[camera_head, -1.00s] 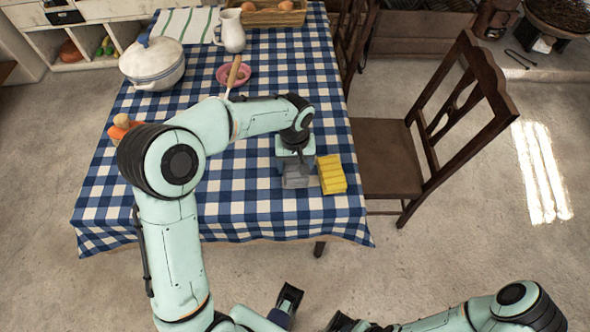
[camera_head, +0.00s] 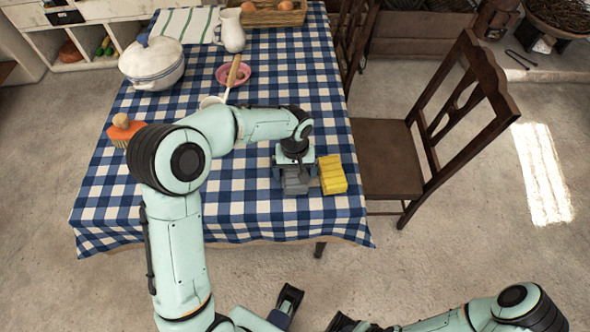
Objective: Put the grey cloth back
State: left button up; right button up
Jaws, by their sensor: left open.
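My left gripper (camera_head: 297,184) is over the front right part of the checked table, pointing down, with its jaws open. A grey patch shows at its jaws, just left of a yellow ribbed block (camera_head: 332,175). I cannot tell how much of this grey is the fingers and how much is the grey cloth. No other grey cloth is plain to see. My right arm (camera_head: 440,322) is low at the bottom edge, away from the table; its gripper's jaws are not clear.
A white pot (camera_head: 152,65), white jug (camera_head: 229,31), striped towel (camera_head: 185,24), egg crate (camera_head: 272,14), pink bowl (camera_head: 243,75) and orange brush-like item (camera_head: 123,130) stand on the table (camera_head: 250,215). A wooden chair (camera_head: 388,160) is close at right.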

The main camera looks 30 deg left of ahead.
aim_at(295, 172)
pick_arm(q)
jog(key=shift+r, duration=0.35)
notch_tip(295, 172, up, 12)
jog(key=p, duration=0.1)
jog(key=shift+f+p, duration=0.15)
jog(key=shift+p, duration=0.2)
